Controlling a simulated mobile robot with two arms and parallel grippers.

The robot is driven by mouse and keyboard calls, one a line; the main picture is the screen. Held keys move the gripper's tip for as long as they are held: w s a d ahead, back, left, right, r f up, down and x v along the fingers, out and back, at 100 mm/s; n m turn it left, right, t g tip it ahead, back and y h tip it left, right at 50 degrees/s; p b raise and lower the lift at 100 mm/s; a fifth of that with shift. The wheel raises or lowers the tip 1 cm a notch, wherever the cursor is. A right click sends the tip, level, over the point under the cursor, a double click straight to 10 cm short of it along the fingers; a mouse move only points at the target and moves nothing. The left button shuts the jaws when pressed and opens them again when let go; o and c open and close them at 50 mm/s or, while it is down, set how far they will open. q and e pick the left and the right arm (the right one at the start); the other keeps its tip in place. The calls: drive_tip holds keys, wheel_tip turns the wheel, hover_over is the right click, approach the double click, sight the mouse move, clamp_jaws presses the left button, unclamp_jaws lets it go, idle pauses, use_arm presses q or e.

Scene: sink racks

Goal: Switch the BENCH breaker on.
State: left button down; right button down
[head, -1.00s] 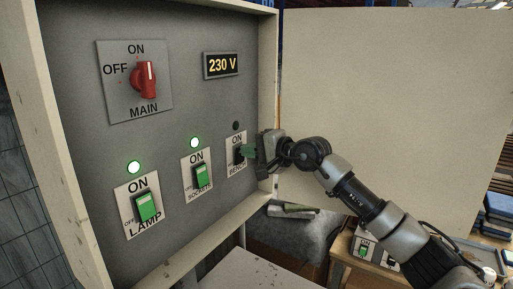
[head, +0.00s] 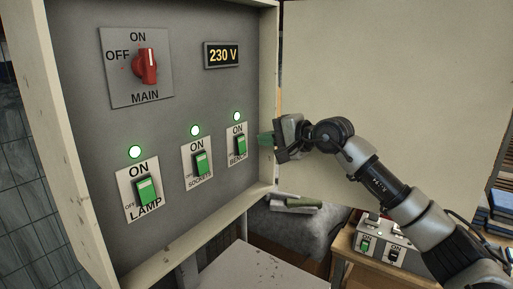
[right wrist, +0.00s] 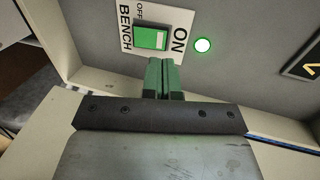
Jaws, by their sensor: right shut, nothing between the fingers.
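The BENCH breaker (head: 241,147) is the rightmost of the three green rocker switches on the grey panel. The small lamp above it (head: 238,116) glows green. In the right wrist view the BENCH rocker (right wrist: 151,38) shows its green face, and its lamp (right wrist: 202,45) is lit at the side of the ON label. My right gripper (head: 264,140) is just right of the BENCH breaker, off the panel. Its green fingers (right wrist: 164,76) are shut together and empty, a little apart from the rocker. My left gripper is not in view.
The LAMP (head: 146,192) and SOCKETS (head: 201,164) breakers have lit lamps. The red MAIN knob (head: 146,66) and a 230 V display (head: 222,55) sit above. The open cabinet door (head: 400,60) stands at the right. A wooden bench (head: 345,247) carries a small switch box (head: 381,243).

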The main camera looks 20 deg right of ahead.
drive_tip(key=r+b+v, duration=0.1)
drive_tip(key=b+v, duration=0.1)
drive_tip(key=v, duration=0.6)
drive_tip(key=shift+w+r+b, duration=0.2)
drive_tip(key=shift+r+b, duration=0.1)
drive_tip(key=shift+r, duration=0.1)
drive_tip(key=shift+w+a, duration=0.15)
drive_tip(key=shift+a, duration=0.05)
